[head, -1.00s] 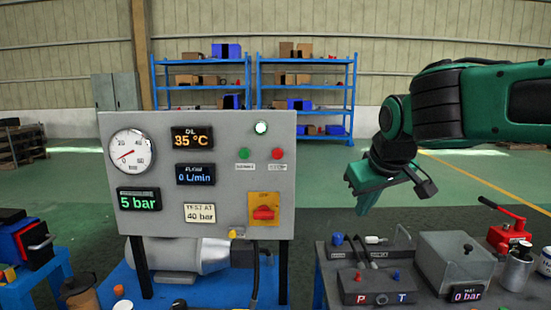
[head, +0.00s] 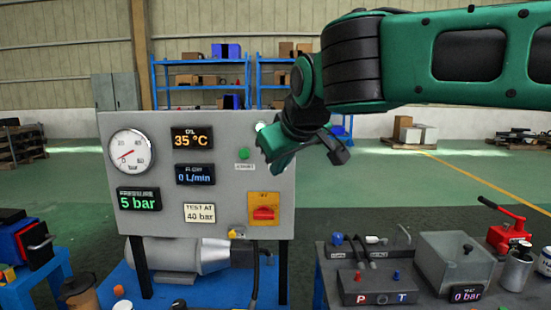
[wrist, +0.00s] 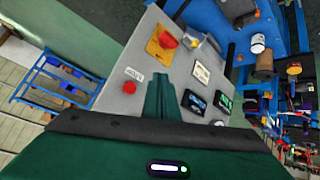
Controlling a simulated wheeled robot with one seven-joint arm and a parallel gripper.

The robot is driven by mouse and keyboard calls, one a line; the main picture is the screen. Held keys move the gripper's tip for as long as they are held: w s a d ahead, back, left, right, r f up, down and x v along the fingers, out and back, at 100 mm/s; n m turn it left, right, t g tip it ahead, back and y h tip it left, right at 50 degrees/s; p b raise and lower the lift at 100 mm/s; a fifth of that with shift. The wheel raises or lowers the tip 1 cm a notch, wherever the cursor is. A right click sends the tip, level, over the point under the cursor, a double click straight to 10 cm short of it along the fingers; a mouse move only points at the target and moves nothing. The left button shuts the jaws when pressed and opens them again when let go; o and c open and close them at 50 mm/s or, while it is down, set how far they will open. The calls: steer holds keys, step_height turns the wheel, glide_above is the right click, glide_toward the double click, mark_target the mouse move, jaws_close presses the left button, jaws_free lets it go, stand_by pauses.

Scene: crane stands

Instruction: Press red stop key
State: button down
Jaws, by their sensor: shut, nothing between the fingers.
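The grey control panel (head: 225,220) stands upright, its face towards me. In the wrist view the red stop key (wrist: 129,88) is a small round button on the panel, with a small white label beside it. In the head view my gripper hides this key. My gripper (head: 270,164) is in front of the panel's right side, right of the green key (head: 244,154). The gripper is shut and empty. In the wrist view its fingertips (wrist: 160,78) lie to the right of the red key. I see no contact with the key.
A red rotary switch (head: 264,213) on a yellow plate sits below the gripper. A gauge (head: 131,151) and several displays fill the panel's left. At the right, a bench holds a P/T block (head: 378,287), a clear-sided box (head: 456,262) and a red hand pump (head: 511,236).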

steer(key=w, duration=0.8)
steer(key=shift+w+d, duration=0.15)
steer(key=shift+w, duration=0.15)
steer(key=shift+w, duration=0.85)
stand_by(2.6)
stand_by(0.4)
steer(key=shift+s, duration=0.95)
steer(key=s, duration=0.5)
stand_by(0.5)
